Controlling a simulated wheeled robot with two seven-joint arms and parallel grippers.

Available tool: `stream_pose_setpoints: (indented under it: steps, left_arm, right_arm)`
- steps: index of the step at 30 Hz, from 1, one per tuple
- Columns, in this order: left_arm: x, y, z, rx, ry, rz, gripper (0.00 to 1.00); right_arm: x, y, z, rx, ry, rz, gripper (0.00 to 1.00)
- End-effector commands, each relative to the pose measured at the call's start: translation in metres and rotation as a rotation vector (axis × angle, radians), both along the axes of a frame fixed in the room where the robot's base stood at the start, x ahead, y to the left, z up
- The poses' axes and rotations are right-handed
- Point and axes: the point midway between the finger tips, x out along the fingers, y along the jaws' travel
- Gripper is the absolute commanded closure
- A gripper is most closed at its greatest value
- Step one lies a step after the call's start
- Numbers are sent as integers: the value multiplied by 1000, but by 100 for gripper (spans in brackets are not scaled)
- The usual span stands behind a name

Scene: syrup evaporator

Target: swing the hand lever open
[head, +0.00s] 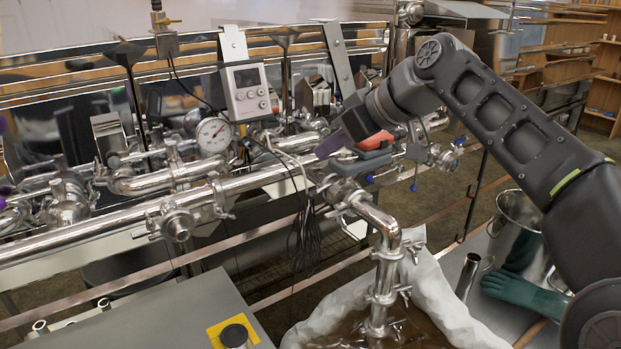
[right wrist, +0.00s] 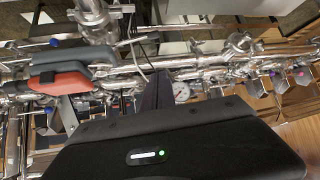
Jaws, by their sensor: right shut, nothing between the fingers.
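The hand lever (head: 360,161) is on the shiny pipework right of centre in the head view. It has a dark grey grip with a red grip (head: 378,141) close beside it. In the right wrist view the grey grip (right wrist: 62,73) and red grip (right wrist: 62,84) are at the upper left. My right gripper (head: 326,149) is shut and empty, with its dark fingers just left of the lever in the head view. The fingers (right wrist: 157,90) also show in the right wrist view, apart from the grips there. Contact cannot be judged in the head view. My left gripper is not in view.
A controller box (head: 247,92) and a round gauge (head: 213,135) stand left of my right gripper. Hanging black cables (head: 305,235) are below it. A pipe runs down into a white-lined vessel (head: 440,295). Green gloves (head: 525,292) and a metal pail (head: 517,215) are at the right.

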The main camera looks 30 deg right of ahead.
Motion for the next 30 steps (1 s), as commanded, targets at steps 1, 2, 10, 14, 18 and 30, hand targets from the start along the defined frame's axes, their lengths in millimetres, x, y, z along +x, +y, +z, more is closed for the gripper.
stream_pose_setpoints:
  steps: [1, 2, 10, 14, 18, 30]
  left_arm:
    - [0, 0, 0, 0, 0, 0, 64]
    - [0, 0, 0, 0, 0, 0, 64]
    - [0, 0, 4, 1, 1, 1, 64]
    - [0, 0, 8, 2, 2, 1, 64]
    - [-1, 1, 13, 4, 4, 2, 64]
    - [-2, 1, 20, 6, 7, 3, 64]
  right_arm:
    - [0, 0, -1, 0, 1, 1, 100]
    - [1, 0, -1, 0, 1, 1, 100]
    - [16, 7, -15, 1, 4, 2, 100]
    - [31, 14, -30, 1, 5, 2, 100]
    - [50, 23, -49, 1, 6, 2, 100]
    - [40, 17, -82, 0, 2, -2, 100]
